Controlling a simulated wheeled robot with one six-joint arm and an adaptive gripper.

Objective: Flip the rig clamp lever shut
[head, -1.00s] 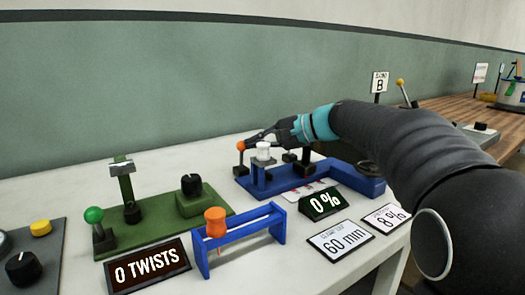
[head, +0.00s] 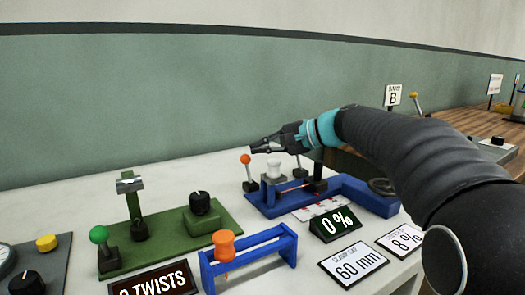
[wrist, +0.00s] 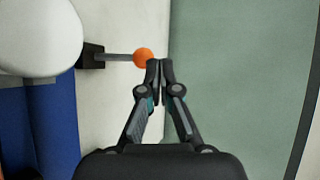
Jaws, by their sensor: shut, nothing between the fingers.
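The blue rig (head: 268,205) stands on the white table. Its lever is a thin metal rod on a black block, with an orange ball knob (head: 245,159) on top, standing roughly upright at the rig's left end. In the wrist view the orange knob (wrist: 143,55) sits just left of my fingertips, very close; I cannot tell whether they touch. My gripper (head: 253,150) is shut and empty, just right of and slightly above the knob in the head view; it also shows in the wrist view (wrist: 160,66). A white cylinder (head: 273,170) stands on the rig beside the lever.
A green fixture (head: 165,240) with a green-knobbed lever and a blue stand (head: 250,250) with an orange spool are at the left and front. A 0% display (head: 336,224) and cards stand before the rig. The green wall (head: 150,110) rises behind the table.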

